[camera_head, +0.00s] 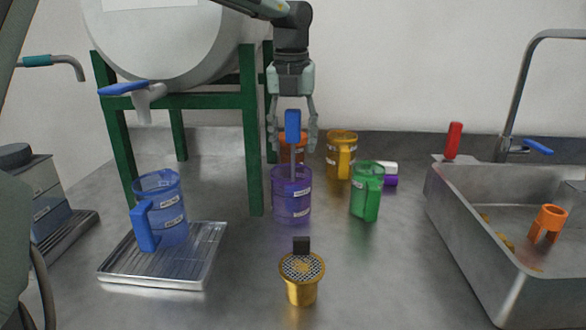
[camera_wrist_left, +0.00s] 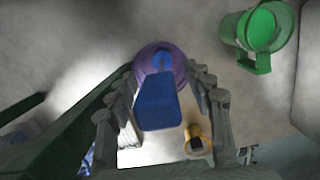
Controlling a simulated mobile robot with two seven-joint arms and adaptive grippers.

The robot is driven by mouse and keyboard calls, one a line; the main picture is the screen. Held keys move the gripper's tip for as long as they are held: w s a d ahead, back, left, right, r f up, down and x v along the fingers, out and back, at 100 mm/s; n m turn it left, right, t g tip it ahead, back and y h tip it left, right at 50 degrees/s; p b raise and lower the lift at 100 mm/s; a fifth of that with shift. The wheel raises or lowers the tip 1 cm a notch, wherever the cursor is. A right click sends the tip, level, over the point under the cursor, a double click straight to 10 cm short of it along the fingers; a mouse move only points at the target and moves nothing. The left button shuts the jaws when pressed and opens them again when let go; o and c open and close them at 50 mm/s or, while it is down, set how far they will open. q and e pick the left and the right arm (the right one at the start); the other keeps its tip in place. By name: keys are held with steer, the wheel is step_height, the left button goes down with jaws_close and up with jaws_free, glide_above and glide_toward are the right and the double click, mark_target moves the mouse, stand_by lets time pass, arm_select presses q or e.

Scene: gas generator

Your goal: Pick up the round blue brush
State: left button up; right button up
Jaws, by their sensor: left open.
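The blue brush (camera_head: 292,126) stands upright in a purple see-through cup (camera_head: 291,205), its blue handle up and a thin grey shaft running down into the cup. The brush's lower end cannot be made out, so I cannot tell whether it is round. My left gripper (camera_head: 294,148) points down from above, open, with one finger on each side of the handle. In the left wrist view, the blue handle (camera_wrist_left: 158,103) lies between the two open fingers, with the purple cup (camera_wrist_left: 176,60) below it. I see no clear contact. My right gripper is not in view.
A green mug (camera_head: 366,196) stands right of the purple cup, with a yellow mug (camera_head: 341,155) and an orange one (camera_head: 293,152) behind. A gold strainer (camera_head: 301,284) is in front. A blue jug (camera_head: 165,215) stands on a metal tray (camera_head: 190,275). A sink (camera_head: 480,235) is right.

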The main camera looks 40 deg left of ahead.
arm_select(q)
jaws_close()
step_height(320, 180, up, 18)
stand_by(0.9)
